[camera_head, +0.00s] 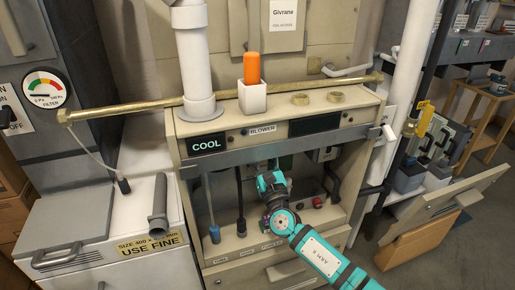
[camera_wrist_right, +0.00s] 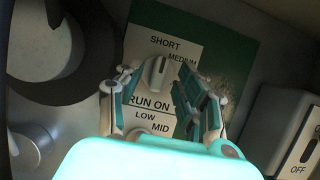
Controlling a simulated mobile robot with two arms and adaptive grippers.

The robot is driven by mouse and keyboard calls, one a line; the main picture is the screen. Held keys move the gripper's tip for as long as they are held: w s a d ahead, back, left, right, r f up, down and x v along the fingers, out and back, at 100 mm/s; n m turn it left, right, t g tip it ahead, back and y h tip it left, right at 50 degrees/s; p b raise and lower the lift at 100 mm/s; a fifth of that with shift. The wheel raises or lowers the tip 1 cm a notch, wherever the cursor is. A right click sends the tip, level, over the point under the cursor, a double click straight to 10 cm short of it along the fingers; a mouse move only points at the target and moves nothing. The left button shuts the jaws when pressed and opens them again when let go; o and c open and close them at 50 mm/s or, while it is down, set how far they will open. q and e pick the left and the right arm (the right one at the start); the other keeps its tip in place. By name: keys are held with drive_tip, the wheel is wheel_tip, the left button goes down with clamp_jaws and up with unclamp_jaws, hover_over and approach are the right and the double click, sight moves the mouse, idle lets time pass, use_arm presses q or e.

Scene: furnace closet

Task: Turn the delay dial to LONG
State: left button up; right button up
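The dial (camera_wrist_right: 155,74) is a small light-grey knob on a white label plate (camera_wrist_right: 170,47) in the right wrist view. SHORT is printed above it and MEDIUM at its upper right; RUN ON is printed below. Its mark seems to point up, towards SHORT. The word LONG is not visible; my right finger covers part of the plate. My right gripper (camera_wrist_right: 157,82) is open, with one finger on each side of the knob; I cannot tell whether they touch it. In the head view my right gripper (camera_head: 272,184) reaches into the open cabinet and hides the dial. My left gripper is not in view.
LOW and MID are printed lower on the plate, near my gripper's body. An OFF switch (camera_wrist_right: 298,150) stands at right and a large round grey part (camera_wrist_right: 40,45) at left. The cabinet (camera_head: 230,243) has a front crossbar (camera_head: 290,149) above my arm and hanging cables (camera_head: 240,205) at left.

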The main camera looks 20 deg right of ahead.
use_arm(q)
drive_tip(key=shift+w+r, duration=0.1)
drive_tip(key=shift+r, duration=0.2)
use_arm(e)
drive_tip(key=shift+w+r, duration=0.25)
drive_tip(key=shift+w, duration=0.2)
drive_tip(key=c, duration=0.7)
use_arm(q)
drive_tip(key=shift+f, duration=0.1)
use_arm(e)
clamp_jaws()
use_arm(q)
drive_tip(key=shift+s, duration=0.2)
